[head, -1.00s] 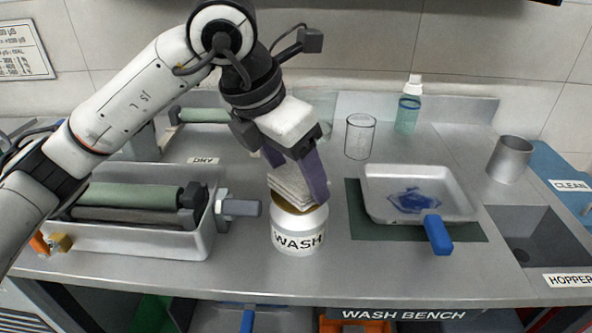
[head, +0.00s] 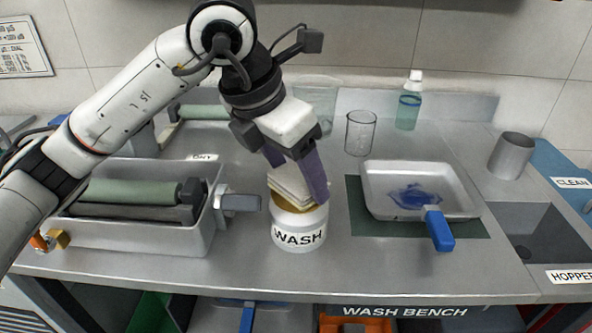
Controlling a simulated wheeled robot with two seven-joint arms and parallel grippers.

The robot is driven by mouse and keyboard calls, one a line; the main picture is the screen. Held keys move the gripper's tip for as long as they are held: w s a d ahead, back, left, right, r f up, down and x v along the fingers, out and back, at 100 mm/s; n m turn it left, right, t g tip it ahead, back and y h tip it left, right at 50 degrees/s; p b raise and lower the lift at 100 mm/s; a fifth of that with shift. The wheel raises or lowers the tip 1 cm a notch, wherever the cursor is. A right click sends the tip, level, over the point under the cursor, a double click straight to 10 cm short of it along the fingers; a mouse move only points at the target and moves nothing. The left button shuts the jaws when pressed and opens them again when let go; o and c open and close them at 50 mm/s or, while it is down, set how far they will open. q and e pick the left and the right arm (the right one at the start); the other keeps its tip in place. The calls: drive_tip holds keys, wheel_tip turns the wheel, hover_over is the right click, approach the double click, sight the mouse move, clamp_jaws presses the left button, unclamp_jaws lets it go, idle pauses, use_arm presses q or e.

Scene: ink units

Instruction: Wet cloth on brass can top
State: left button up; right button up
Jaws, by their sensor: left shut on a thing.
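The white can labelled WASH (head: 299,237) stands upright on the steel bench, with a brass-coloured top (head: 310,213) partly hidden. My left gripper (head: 297,184) is directly above it, pointing down, shut on a folded whitish cloth (head: 288,190). The cloth's lower edge is at the brass top and appears to touch it. I cannot tell how firmly it rests there. My right gripper is not in view.
Left of the can is a grey tray (head: 205,233) holding green and dark rollers. A glass beaker (head: 360,133), bottle (head: 408,105) and metal cup (head: 511,157) stand behind.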

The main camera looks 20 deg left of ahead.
sight(296, 177)
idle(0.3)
use_arm(q)
drive_tip(key=shift+r+p, duration=2.35)
drive_tip(key=shift+r, duration=1.2)
drive_tip(key=shift+f, duration=0.1)
